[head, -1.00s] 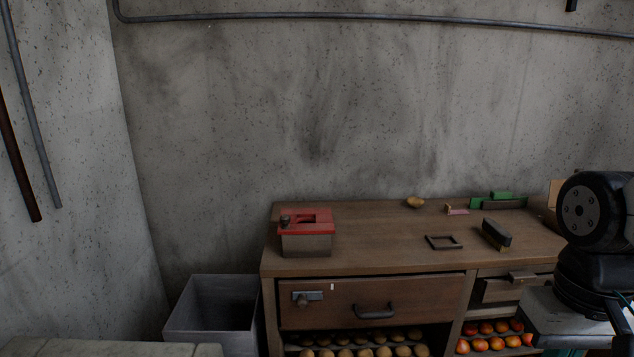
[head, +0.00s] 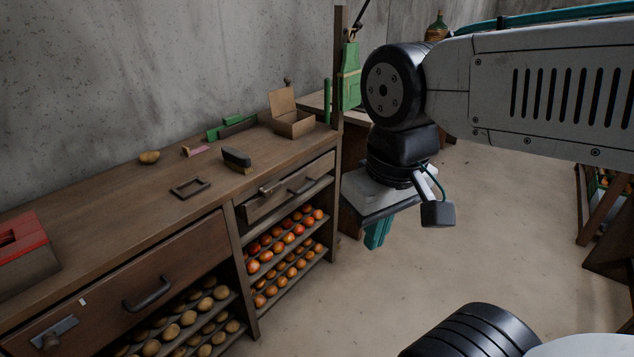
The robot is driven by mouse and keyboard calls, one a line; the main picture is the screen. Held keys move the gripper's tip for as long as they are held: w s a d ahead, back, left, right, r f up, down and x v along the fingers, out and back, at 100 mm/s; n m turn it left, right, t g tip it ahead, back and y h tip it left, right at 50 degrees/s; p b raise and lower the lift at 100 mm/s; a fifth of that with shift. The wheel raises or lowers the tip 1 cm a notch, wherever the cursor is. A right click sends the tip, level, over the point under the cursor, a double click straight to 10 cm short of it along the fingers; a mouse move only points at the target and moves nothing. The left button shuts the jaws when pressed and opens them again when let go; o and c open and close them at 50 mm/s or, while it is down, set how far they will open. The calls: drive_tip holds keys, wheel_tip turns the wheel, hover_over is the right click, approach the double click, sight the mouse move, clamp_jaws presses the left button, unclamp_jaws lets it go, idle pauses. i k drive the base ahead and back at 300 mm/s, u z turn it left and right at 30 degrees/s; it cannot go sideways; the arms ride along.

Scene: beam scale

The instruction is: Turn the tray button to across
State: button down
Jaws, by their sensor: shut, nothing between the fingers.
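The workbench has a small upper drawer (head: 290,190) at its right end, with a small turn-piece (head: 268,188) at its top edge; which way it points is too small to tell. I cannot tell which of these is the tray button. My gripper (head: 377,236) has teal fingers that point down. It is shut and empty, over the floor to the right of the bench, apart from both drawers. My wrist partly hides the fingers.
On the benchtop are a red-lidded box (head: 22,250), a dark frame (head: 190,188), a brush (head: 236,160), a potato (head: 149,157) and an open wooden box (head: 293,122). Shelves of fruit (head: 285,240) and potatoes lie below. The floor (head: 480,230) to the right is clear.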

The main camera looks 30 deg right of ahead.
sight(267, 190)
drive_tip(key=u, duration=0.25)
drive_tip(key=k, duration=1)
drive_tip(key=z, duration=0.45)
drive_tip(key=i, duration=1.4)
drive_tip(key=z, duration=0.2)
